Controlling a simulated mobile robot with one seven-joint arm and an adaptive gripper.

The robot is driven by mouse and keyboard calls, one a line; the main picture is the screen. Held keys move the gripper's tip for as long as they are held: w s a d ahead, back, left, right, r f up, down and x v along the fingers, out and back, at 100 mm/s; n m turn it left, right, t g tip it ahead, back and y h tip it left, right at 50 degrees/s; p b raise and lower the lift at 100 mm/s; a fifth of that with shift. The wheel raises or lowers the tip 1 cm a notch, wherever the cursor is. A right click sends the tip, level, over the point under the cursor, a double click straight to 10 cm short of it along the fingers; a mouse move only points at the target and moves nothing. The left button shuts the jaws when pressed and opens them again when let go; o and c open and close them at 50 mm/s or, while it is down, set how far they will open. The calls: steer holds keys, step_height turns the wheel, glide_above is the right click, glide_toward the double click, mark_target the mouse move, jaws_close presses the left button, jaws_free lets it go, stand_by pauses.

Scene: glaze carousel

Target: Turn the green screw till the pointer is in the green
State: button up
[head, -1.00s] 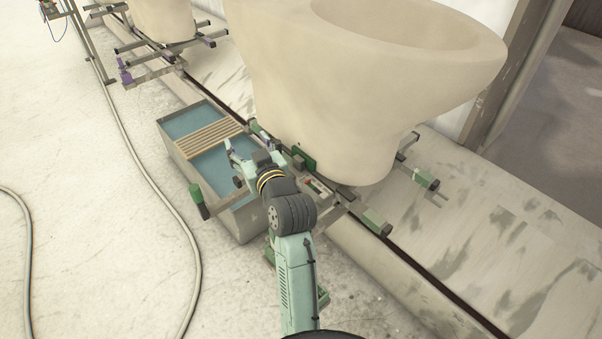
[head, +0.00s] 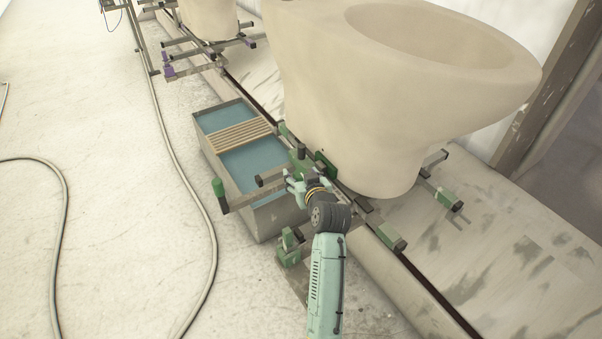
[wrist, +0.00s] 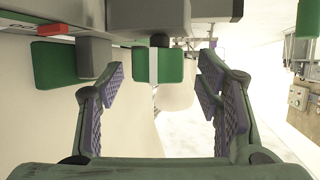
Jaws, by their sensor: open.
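My gripper (head: 292,178) is open and empty, low at the foot of the big pale basin-shaped piece (head: 345,120). In the wrist view its two purple-padded fingers (wrist: 158,88) stand apart. A green block with a pale upright stripe (wrist: 172,65) shows in the gap between them, farther off; I cannot tell for sure whether it is the green screw. A second green plate (wrist: 53,66) is left of the fingers. A strip with red, white and green (wrist: 40,27) is at the top left, partly cut off; no pointer can be made out. In the head view a green block (head: 300,158) is just beyond my gripper.
A blue-filled trough (head: 250,162) with a slatted board stands left of my gripper. A green-handled bar (head: 218,188) juts over it. Green clamps (head: 290,247) are near my arm. A hose (head: 205,225) lies on the open floor at left.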

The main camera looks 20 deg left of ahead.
steer(key=shift+w+a+f, duration=0.25)
steer(key=shift+w+a, duration=0.1)
steer(key=shift+w, duration=0.2)
steer(key=shift+c, duration=0.5)
steer(key=c, duration=1.1)
